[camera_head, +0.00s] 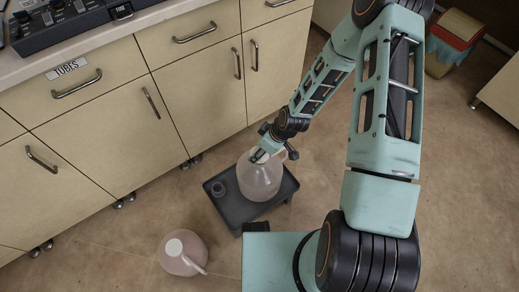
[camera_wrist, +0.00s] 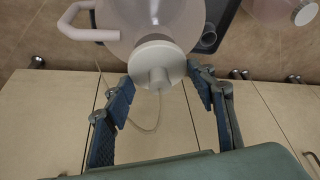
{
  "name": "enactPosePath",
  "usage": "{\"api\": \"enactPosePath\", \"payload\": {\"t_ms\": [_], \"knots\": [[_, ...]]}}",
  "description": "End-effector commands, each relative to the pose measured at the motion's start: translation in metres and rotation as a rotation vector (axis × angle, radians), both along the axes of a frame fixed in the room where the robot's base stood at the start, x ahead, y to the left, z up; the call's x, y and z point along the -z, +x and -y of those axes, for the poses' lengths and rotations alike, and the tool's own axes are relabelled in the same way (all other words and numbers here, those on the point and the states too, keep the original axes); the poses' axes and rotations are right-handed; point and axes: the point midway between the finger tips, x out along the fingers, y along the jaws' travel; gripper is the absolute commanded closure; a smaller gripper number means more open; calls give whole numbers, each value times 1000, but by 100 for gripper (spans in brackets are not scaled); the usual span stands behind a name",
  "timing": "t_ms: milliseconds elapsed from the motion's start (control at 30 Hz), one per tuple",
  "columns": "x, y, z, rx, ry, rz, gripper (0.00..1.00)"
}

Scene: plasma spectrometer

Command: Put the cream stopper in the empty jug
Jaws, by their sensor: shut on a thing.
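The pale, see-through jug (camera_head: 260,178) stands on a dark tray stand, and it also shows in the wrist view (camera_wrist: 110,14) with its white handle at the left. The cream stopper (camera_wrist: 158,62) is a round disc with a knob, at the jug's mouth. My gripper (camera_wrist: 161,80) has one finger on each side of the disc and is shut on it. In the head view my gripper (camera_head: 260,154) is over the jug's top and hides the stopper. I cannot tell how deep the stopper sits in the mouth.
A pinkish jug (camera_head: 178,262) with a white cap stands on the floor at the front left. A small dark cup (camera_head: 218,189) is on the tray stand (camera_head: 240,212). Cabinets (camera_head: 95,120) line the back. A bin (camera_head: 455,35) stands at the upper right.

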Motion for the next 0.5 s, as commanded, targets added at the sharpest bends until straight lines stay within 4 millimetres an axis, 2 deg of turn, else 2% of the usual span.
{"api": "enactPosePath", "payload": {"t_ms": [500], "knots": [[14, 0, 0, 0, 0, 0, 74]]}}
